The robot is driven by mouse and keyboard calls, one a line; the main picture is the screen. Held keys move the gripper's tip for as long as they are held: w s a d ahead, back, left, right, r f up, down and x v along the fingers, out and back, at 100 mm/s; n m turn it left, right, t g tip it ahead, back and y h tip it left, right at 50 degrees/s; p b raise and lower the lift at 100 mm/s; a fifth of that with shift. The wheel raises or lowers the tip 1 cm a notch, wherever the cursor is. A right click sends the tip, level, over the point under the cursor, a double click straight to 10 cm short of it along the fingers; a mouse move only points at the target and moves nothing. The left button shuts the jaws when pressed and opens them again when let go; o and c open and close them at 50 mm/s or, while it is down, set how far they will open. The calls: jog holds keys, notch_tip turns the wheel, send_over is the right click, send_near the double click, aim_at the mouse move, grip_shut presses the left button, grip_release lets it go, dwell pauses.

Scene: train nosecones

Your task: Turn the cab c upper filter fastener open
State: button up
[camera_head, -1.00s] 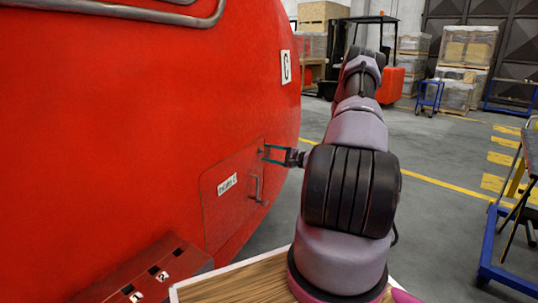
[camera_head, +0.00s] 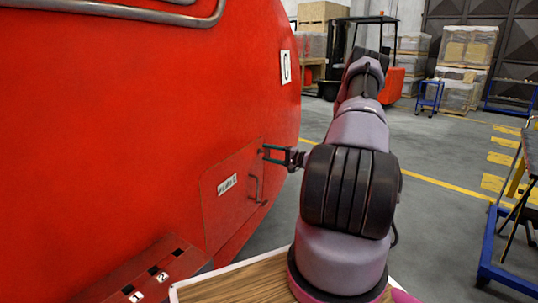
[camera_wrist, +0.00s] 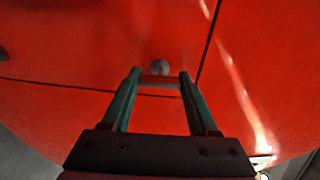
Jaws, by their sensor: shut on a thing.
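The red nosecone (camera_head: 130,120) bears the letter C plate (camera_head: 286,67). A red hatch (camera_head: 222,210) with a label and a grey handle (camera_head: 256,189) is on its lower side. My gripper (camera_head: 265,152) is at the hatch's upper right corner. In the wrist view, a small round grey fastener head (camera_wrist: 159,66) shows just beyond the fingertips of my gripper (camera_wrist: 161,76). The two teal fingers are apart, with a short reddish bar spanning between their tips, and are shut on the fastener. The fastener's turn angle is hard to tell.
A red step box (camera_head: 150,270) with plates 1 and 2 stands below the hatch. A wooden tabletop (camera_head: 240,280) lies beneath my arm. A blue-framed cart (camera_head: 490,235) is at the right. Open grey floor (camera_head: 435,215) lies between.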

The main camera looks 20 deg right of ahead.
jog(key=o, duration=1.4)
jog(key=v, duration=1.1)
